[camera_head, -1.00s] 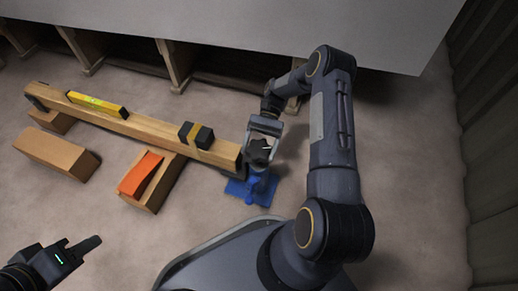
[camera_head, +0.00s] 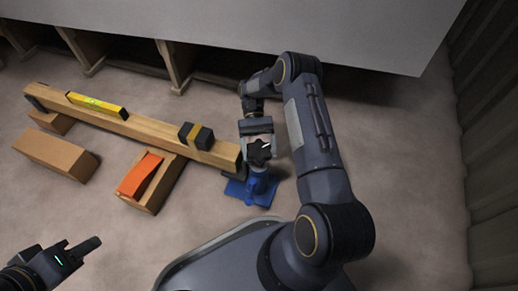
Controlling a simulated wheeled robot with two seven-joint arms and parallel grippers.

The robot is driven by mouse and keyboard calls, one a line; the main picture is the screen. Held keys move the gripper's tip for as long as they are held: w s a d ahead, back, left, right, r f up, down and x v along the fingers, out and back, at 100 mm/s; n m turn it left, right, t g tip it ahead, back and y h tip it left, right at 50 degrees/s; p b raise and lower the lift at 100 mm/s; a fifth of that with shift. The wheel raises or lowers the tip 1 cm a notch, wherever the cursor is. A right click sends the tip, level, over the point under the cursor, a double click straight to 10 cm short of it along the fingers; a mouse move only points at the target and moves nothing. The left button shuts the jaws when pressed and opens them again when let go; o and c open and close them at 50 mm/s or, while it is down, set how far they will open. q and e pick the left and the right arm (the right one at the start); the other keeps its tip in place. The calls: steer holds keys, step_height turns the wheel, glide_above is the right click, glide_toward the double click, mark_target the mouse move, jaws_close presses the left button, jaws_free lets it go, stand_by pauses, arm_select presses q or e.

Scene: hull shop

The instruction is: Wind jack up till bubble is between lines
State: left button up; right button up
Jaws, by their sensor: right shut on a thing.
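A blue jack (camera_head: 262,190) stands on the floor under the right end of a long wooden beam (camera_head: 150,127). My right gripper (camera_head: 258,148) is shut on the jack's dark star-shaped knob (camera_head: 259,152) on top, reaching it from the far side. A yellow spirit level (camera_head: 96,103) lies on the beam near its left end. Its bubble is too small to read. My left gripper (camera_head: 84,247) is at the lower left, away from the beam; its jaw gap does not show clearly.
An orange wedge (camera_head: 140,175) lies on a wooden block (camera_head: 163,187) beneath the beam. A loose wooden block (camera_head: 55,155) lies at left. A pale hull panel (camera_head: 300,30) overhangs the back. The front floor is clear.

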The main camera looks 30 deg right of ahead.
mark_target(259, 151)
steer(key=shift+s+f, duration=0.1)
steer(key=shift+f, duration=0.1)
steer(key=o, duration=0.7)
steer(key=shift+r, duration=0.1)
steer(key=shift+r, duration=0.15)
steer(key=r+p, duration=0.1)
steer(key=r, duration=0.1)
steer(key=r+p, duration=0.1)
steer(key=r, duration=0.1)
steer(key=shift+s+a+r+p, duration=0.1)
steer(key=shift+s+a+p, duration=0.1)
steer(key=shift+p, duration=0.1)
steer(key=shift+s+a+r+p, duration=1.15)
steer(key=shift+s+r, duration=0.25)
steer(key=shift+s, duration=0.5)
steer(key=shift+s+a+r+p, duration=1.2)
steer(key=shift+s+r, duration=0.2)
steer(key=shift+s, duration=0.55)
steer(key=shift+s+a+r+p, duration=1.15)
steer(key=shift+s+r, duration=0.25)
steer(key=shift+s, duration=0.5)
